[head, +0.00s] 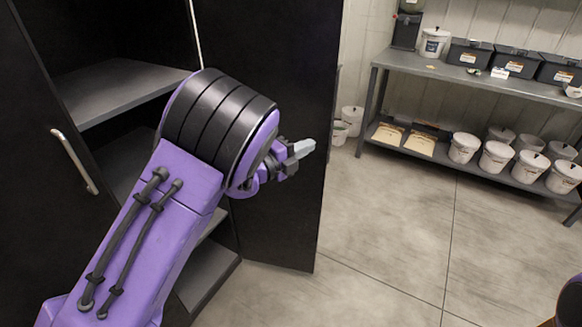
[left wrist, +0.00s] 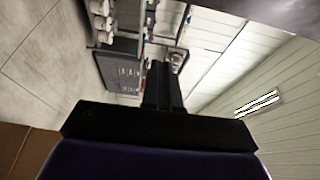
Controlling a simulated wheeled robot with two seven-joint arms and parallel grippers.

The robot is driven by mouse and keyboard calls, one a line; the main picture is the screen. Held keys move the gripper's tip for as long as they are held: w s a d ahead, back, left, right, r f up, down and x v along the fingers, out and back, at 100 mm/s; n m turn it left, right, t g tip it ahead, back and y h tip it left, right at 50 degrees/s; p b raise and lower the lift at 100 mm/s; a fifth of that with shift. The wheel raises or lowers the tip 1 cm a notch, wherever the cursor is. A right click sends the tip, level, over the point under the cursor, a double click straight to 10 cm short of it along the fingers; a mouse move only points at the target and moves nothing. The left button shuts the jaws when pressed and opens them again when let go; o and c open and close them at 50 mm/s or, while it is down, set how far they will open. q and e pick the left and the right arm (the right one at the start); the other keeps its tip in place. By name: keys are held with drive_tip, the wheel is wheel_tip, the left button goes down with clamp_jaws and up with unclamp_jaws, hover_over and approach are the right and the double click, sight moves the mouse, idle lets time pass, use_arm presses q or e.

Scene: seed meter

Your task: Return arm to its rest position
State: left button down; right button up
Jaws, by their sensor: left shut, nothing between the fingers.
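My left arm reaches up from the bottom left of the head view, in front of an open black cabinet (head: 118,82). My left gripper (head: 304,148) sticks out to the right at the arm's end, in front of the open right door (head: 285,215). Its fingers are together and hold nothing. In the left wrist view the closed fingers (left wrist: 162,80) point away from the camera toward a tilted view of the room. My right gripper does not show; a small dark and purple part sits at the head view's lower right edge.
A metal shelf unit (head: 490,82) stands at the back right. Black bins (head: 515,62) are on its top, white buckets (head: 497,157) on its lower shelf. More white buckets (head: 351,118) stand on the floor beside the door. The floor (head: 400,220) between is clear.

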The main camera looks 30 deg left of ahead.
use_arm(q)
drive_tip(key=s+a+f+n+g+y, duration=0.2)
drive_tip(key=s+f+n+g+y, duration=0.1)
drive_tip(key=s+f+n, duration=0.6)
drive_tip(key=s+a+f+n+g+y+b, duration=0.15)
drive_tip(key=s+f+n+y, duration=0.25)
drive_tip(key=s+f+n, duration=0.45)
drive_tip(key=s+a+f+n+g+y, duration=0.35)
drive_tip(key=s+f+n, duration=0.25)
drive_tip(key=f+n, duration=0.5)
drive_tip(key=s+d+f+g, duration=0.1)
drive_tip(key=s+f, duration=0.3)
drive_tip(key=s, duration=0.4)
drive_tip(key=s+d+f+n+g, duration=0.1)
drive_tip(key=s+f+g, duration=0.3)
drive_tip(key=s, duration=0.5)
drive_tip(key=shift+f, duration=0.75)
